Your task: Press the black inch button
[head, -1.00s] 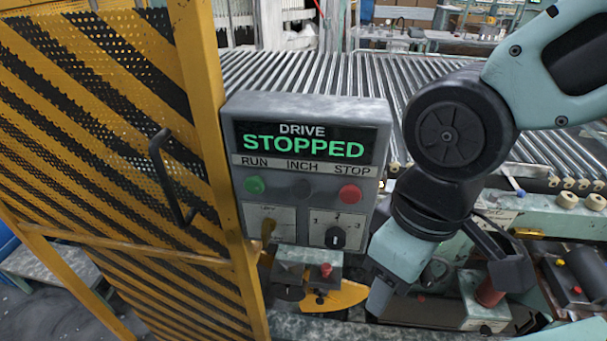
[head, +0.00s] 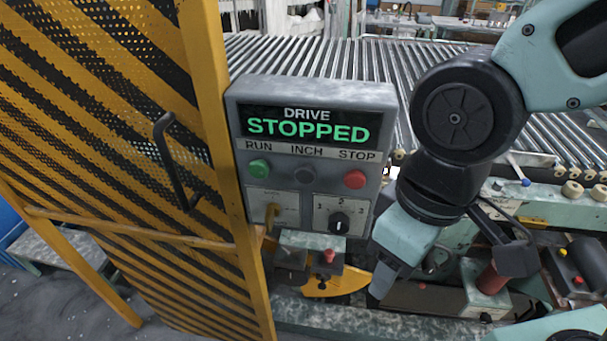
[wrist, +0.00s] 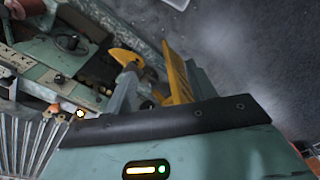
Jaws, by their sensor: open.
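The black inch button (head: 304,175) sits under the INCH label on a grey control box (head: 240,100), between the green run button (head: 260,168) and the red stop button (head: 354,179). The display reads DRIVE STOPPED. My gripper (head: 383,282) is open, pointing down, right of and below the box's lower right corner in the head view. It is apart from the inch button, and nothing shows held in it. In the wrist view, my teal housing fills the lower part, and I cannot make out the inch button there.
A yellow and black mesh gate (head: 100,120) with a dark handle stands left of the box. A roller conveyor (head: 300,55) runs behind it.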

